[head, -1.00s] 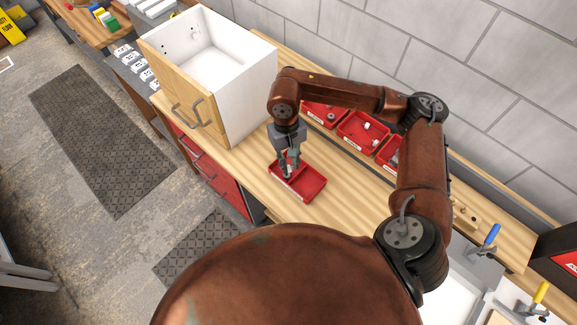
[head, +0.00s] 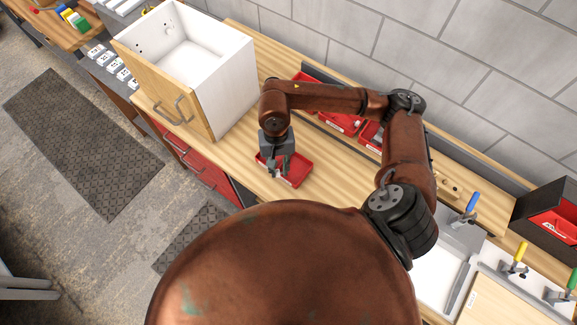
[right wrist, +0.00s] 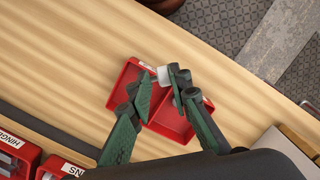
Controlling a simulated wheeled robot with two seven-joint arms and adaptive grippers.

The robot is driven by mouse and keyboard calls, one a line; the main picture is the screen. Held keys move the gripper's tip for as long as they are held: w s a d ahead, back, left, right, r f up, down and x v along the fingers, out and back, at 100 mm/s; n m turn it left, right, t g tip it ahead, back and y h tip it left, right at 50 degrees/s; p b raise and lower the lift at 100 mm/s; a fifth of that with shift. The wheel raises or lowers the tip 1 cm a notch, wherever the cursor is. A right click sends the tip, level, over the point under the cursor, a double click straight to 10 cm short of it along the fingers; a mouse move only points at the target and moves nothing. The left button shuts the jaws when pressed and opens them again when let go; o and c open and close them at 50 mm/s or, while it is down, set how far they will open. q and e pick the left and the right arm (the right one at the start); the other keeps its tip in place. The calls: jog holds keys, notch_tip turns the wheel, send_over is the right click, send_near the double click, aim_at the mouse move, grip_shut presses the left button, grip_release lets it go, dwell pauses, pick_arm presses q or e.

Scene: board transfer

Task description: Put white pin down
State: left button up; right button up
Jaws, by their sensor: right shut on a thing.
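My right gripper (head: 277,173) points down at the near-left side of a small red tray (head: 299,172) on the wooden workbench. The right wrist view shows its two green-and-dark fingers (right wrist: 163,84) shut on the white pin (right wrist: 163,76), a small pale piece at the fingertips. The pin is by the rim of the red tray (right wrist: 168,122), which has a divider across it. I cannot tell whether the pin touches the tray. The fingers hide part of the tray. My left gripper is not in view.
Red bins (head: 343,122) line the back of the bench by the wall. Clamps with blue and yellow handles (head: 472,203) are at the right. Bare bench top (head: 232,160) lies left of the tray.

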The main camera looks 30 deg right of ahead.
jog(key=d+f, duration=0.1)
jog(key=w+d+f, duration=0.1)
jog(key=f, duration=0.1)
jog(key=w+d+f, duration=0.1)
jog(key=d+f, duration=0.1)
jog(key=shift+w+d+f+p, duration=0.1)
jog(key=shift+p, duration=0.3)
jog(key=f, duration=0.1)
jog(key=f+p, duration=0.1)
jog(key=f, duration=0.2)
jog(key=shift+w+d, duration=0.2)
jog(key=shift+d, duration=0.15)
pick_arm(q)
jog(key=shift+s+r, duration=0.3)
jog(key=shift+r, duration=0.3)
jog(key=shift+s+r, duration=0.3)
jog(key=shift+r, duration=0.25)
pick_arm(e)
jog(key=shift+f, duration=0.1)
jog(key=shift+f, duration=0.1)
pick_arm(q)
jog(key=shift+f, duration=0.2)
pick_arm(e)
jog(key=o, duration=0.8)
jog(key=shift+c, duration=0.2)
